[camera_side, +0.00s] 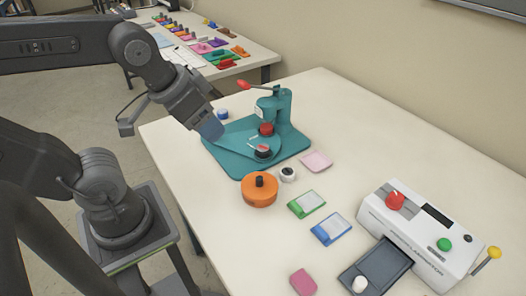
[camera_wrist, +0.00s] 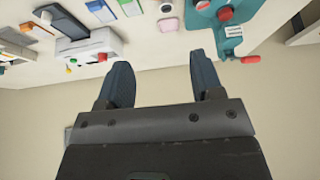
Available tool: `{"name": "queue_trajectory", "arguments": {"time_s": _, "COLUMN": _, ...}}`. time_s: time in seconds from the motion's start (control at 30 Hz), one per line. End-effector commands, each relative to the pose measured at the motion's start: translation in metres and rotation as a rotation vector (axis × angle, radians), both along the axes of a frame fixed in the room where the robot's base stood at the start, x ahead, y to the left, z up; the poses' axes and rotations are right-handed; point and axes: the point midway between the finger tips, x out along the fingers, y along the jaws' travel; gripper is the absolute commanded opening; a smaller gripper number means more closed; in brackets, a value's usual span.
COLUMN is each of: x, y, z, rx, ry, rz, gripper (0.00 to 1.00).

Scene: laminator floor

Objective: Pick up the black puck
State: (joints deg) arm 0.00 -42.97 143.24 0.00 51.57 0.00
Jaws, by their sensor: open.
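A small dark disc with a reddish top (camera_side: 263,152) sits on the round plate of the teal press (camera_side: 235,166). A small white disc with a black top (camera_side: 288,174) stands on the table just right of the press base. I cannot tell for sure which of these is the black puck. My gripper (camera_side: 210,128) hangs above the left part of the press, apart from both discs. In the wrist view my gripper (camera_wrist: 160,72) has its two blue fingers spread with nothing between them. The press also shows at the top right there (camera_wrist: 230,45).
An orange round box with a black knob (camera_side: 259,194) stands in front of the press. A pink pad (camera_side: 316,161), green card (camera_side: 306,204), blue card (camera_side: 331,229) and white laminator (camera_side: 425,240) lie to the right. The back right table is clear.

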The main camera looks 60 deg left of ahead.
Motion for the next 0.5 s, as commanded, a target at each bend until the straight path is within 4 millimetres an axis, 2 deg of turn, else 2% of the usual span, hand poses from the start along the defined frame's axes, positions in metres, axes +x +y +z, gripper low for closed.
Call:
{"name": "queue_trajectory", "arguments": {"time_s": 0.03, "x": 0.000, "y": 0.000, "z": 0.000, "rx": 0.000, "ry": 0.000, "rz": 0.000, "gripper": 0.65}}
{"name": "queue_trajectory", "arguments": {"time_s": 0.13, "x": 0.000, "y": 0.000, "z": 0.000, "rx": 0.000, "ry": 0.000, "rz": 0.000, "gripper": 0.74}}
{"name": "queue_trajectory", "arguments": {"time_s": 0.37, "x": 0.001, "y": 0.000, "z": 0.000, "rx": 0.000, "ry": 0.002, "rz": 0.001, "gripper": 0.74}}
{"name": "queue_trajectory", "arguments": {"time_s": 0.5, "x": 0.016, "y": 0.005, "z": 0.000, "rx": 0.002, "ry": 0.035, "rz": 0.018, "gripper": 0.74}}
